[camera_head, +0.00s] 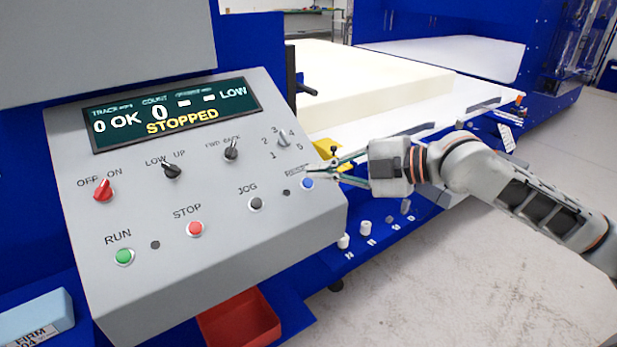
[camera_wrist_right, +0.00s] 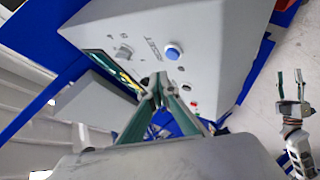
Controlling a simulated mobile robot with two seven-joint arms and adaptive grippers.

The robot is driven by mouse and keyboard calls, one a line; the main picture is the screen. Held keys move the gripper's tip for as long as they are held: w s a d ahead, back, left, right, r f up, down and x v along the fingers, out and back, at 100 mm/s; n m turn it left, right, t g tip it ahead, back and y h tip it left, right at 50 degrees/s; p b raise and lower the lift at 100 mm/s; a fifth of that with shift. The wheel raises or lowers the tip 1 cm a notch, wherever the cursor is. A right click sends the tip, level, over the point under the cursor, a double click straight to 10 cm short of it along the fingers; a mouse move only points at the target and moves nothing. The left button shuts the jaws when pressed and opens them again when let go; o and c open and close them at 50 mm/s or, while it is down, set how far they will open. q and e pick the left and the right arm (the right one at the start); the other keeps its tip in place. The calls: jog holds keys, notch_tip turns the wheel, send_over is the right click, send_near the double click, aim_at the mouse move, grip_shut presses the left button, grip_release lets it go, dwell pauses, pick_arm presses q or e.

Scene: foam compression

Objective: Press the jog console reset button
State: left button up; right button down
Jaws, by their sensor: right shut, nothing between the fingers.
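The grey jog console (camera_head: 150,275) has a sloped face with a screen (camera_head: 170,110) reading "STOPPED". The blue reset button (camera_head: 307,183) is at the console's right edge, beneath a small label partly hidden by my fingers. My right gripper (camera_head: 325,170) is shut and empty, its tips just above and right of the button. In the right wrist view the blue button (camera_wrist_right: 172,54) is in clear view beyond the closed fingertips (camera_wrist_right: 158,80), with no contact visible. My left gripper (camera_wrist_right: 290,88) shows at the right of that view, fingers apart and empty.
Other controls are close by: the black JOG button (camera_head: 256,203), red STOP button (camera_head: 195,228), green RUN button (camera_head: 124,256) and a rotary selector (camera_head: 284,141). A red bin (camera_head: 242,322) is below the console. A white foam block (camera_head: 375,90) lies behind.

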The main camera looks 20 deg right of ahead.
jog(key=r, duration=0.1)
jog(key=s+r+p, duration=0.1)
jog(key=p, duration=0.1)
jog(key=shift+s+d+r, duration=0.3)
jog(key=shift+s+r, duration=0.05)
jog(key=shift+r, duration=0.05)
dwell(0.4)
